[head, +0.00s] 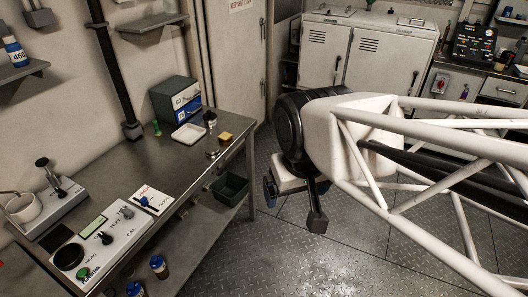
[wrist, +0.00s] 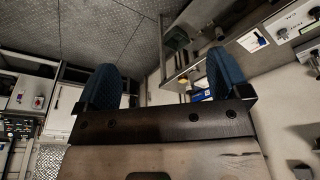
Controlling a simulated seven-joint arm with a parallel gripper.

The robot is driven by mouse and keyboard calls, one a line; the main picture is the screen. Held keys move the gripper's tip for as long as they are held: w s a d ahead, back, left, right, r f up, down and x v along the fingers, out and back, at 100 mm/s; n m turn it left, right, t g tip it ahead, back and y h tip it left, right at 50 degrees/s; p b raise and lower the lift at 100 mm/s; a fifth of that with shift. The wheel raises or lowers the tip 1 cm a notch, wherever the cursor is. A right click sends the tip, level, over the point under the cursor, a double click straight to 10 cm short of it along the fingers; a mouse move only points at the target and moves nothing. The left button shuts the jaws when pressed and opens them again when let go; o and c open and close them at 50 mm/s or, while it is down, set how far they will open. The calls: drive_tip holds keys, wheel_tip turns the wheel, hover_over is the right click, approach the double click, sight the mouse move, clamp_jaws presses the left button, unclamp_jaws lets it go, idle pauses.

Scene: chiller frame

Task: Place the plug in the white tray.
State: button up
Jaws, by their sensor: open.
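The white tray (head: 188,133) is a shallow dish on the metal bench, in front of a dark green box. I see nothing in it. I cannot tell for sure which object is the plug; a small dark upright piece (head: 210,118) stands just right of the tray, and a small metal piece with a dark top (head: 212,152) stands nearer the bench's front edge. My gripper (head: 270,189) hangs over the floor, right of the bench and apart from everything on it. In the wrist view its blue fingers (wrist: 160,84) are wide apart with nothing between them.
A yellow block (head: 225,136) lies near the bench's right end. The green box (head: 175,99) stands behind the tray. A dark bin (head: 230,188) sits on the lower shelf. Instruments (head: 98,240) fill the bench's near left. The bench middle is mostly clear.

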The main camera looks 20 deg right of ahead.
drive_tip(key=shift+w, duration=0.1)
drive_tip(key=w+m+g, duration=0.1)
drive_tip(key=w+m, duration=0.7)
drive_tip(key=w, duration=2.6)
drive_tip(key=w+a+f+m, duration=0.1)
drive_tip(key=w+f+m, duration=0.1)
drive_tip(key=w+f, duration=0.5)
drive_tip(key=w+a+f+m+g, duration=0.1)
drive_tip(key=w+f+m, duration=0.2)
drive_tip(key=w+f, duration=0.5)
drive_tip(key=w+a+f+m+h, duration=0.1)
drive_tip(key=w+f, duration=0.6)
drive_tip(key=w, duration=0.8)
drive_tip(key=shift+w+a+f+m, duration=0.1)
drive_tip(key=shift+a+f+m, duration=0.2)
drive_tip(key=shift+m, duration=0.4)
drive_tip(key=shift+w+a+f, duration=0.1)
drive_tip(key=shift+w+f, duration=0.15)
drive_tip(key=shift+f, duration=0.05)
